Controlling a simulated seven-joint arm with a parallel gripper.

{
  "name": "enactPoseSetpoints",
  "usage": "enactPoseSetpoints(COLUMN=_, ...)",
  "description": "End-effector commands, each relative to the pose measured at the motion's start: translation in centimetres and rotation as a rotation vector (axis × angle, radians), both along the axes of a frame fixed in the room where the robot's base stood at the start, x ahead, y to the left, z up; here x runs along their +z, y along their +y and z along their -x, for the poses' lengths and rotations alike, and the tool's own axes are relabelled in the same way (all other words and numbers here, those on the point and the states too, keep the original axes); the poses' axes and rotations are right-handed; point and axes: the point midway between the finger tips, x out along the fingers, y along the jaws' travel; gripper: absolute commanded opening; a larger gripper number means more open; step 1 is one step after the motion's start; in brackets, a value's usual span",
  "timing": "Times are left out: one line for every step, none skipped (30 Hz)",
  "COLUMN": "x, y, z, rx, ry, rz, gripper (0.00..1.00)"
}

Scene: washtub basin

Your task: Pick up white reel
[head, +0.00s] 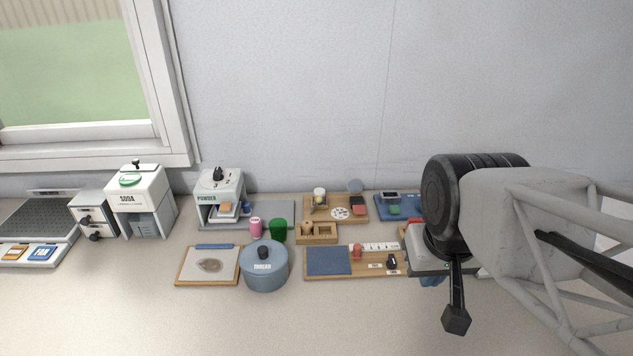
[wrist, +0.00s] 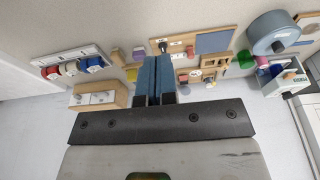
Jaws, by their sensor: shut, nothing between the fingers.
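The white reel (wrist: 70,68) sits in a pale rack (wrist: 88,51) at the upper left of the wrist view. A red reel (wrist: 50,72) is on its left and a blue reel (wrist: 93,64) on its right. My gripper (wrist: 158,62) has its blue fingers together with nothing between them. In the picture the fingers lie to the right of the rack, apart from the white reel. In the head view my gripper (head: 432,281) shows low at the right, mostly covered by my arm. I cannot make out the white reel there.
A wooden box (wrist: 98,97) stands near the rack. In the head view a blue-grey lidded pot (head: 265,270), a clipboard (head: 208,278), a wooden board with a blue mat (head: 328,261) and a powder dispenser (head: 219,185) stand on the counter. The front counter is clear.

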Motion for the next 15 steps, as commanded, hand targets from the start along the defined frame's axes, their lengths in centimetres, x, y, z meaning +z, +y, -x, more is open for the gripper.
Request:
enactPoseSetpoints(x=0.0, y=0.0, z=0.0, rx=0.0, ry=0.0, rz=0.0, gripper=0.0)
enactPoseSetpoints(x=0.0, y=0.0, z=0.0, rx=0.0, ry=0.0, rz=0.0, gripper=0.0)
enactPoseSetpoints(x=0.0, y=0.0, z=0.0, rx=0.0, ry=0.0, rz=0.0, gripper=0.0)
enactPoseSetpoints(x=0.0, y=0.0, z=0.0, rx=0.0, ry=0.0, rz=0.0, gripper=0.0)
enactPoseSetpoints(x=0.0, y=0.0, z=0.0, rx=0.0, ry=0.0, rz=0.0, gripper=0.03)
enactPoseSetpoints(x=0.0, y=0.0, z=0.0, rx=0.0, ry=0.0, rz=0.0, gripper=0.09)
enactPoseSetpoints(x=0.0, y=0.0, z=0.0, rx=0.0, ry=0.0, rz=0.0, gripper=0.14)
enactPoseSetpoints(x=0.0, y=0.0, z=0.0, rx=0.0, ry=0.0, rz=0.0, gripper=0.18)
enactPoseSetpoints(x=0.0, y=0.0, z=0.0, rx=0.0, ry=0.0, rz=0.0, gripper=0.24)
enactPoseSetpoints(x=0.0, y=0.0, z=0.0, rx=0.0, ry=0.0, rz=0.0, gripper=0.29)
enactPoseSetpoints(x=0.0, y=0.0, z=0.0, rx=0.0, ry=0.0, rz=0.0, gripper=0.34)
enactPoseSetpoints(x=0.0, y=0.0, z=0.0, rx=0.0, ry=0.0, rz=0.0, gripper=0.4)
enactPoseSetpoints(x=0.0, y=0.0, z=0.0, rx=0.0, ry=0.0, rz=0.0, gripper=0.44)
enactPoseSetpoints(x=0.0, y=0.0, z=0.0, rx=0.0, ry=0.0, rz=0.0, gripper=0.48)
enactPoseSetpoints(x=0.0, y=0.0, z=0.0, rx=0.0, ry=0.0, rz=0.0, gripper=0.48)
